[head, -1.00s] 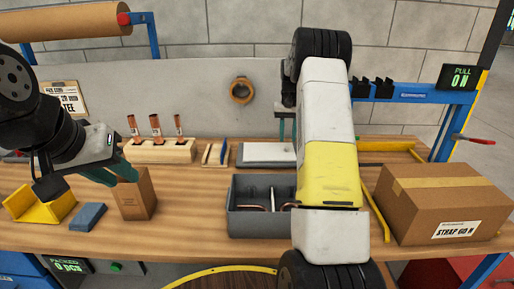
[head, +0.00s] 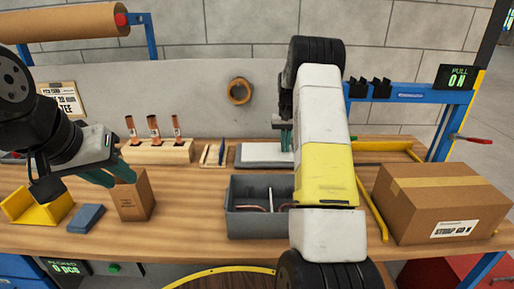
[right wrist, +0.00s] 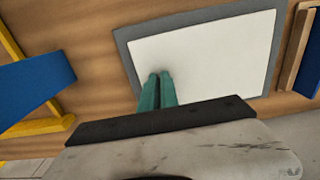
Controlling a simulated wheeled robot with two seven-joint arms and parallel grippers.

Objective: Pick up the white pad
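The white pad (right wrist: 215,50) lies flat on a grey base (right wrist: 126,42) on the workbench. In the head view the white pad (head: 262,149) is at the back middle, its right end partly hidden by my right arm. My right gripper (right wrist: 160,75) points down at the pad near one long edge. Its green fingers are together with nothing visible between them; whether the tips touch the pad I cannot tell. The right gripper also shows in the head view (head: 286,138).
A grey bin (head: 245,220) with copper tubes stands in front of the pad. A wooden block with copper pieces (head: 158,152) and a wooden holder (head: 212,160) are to its left. A cardboard box (head: 435,205) stands at the right.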

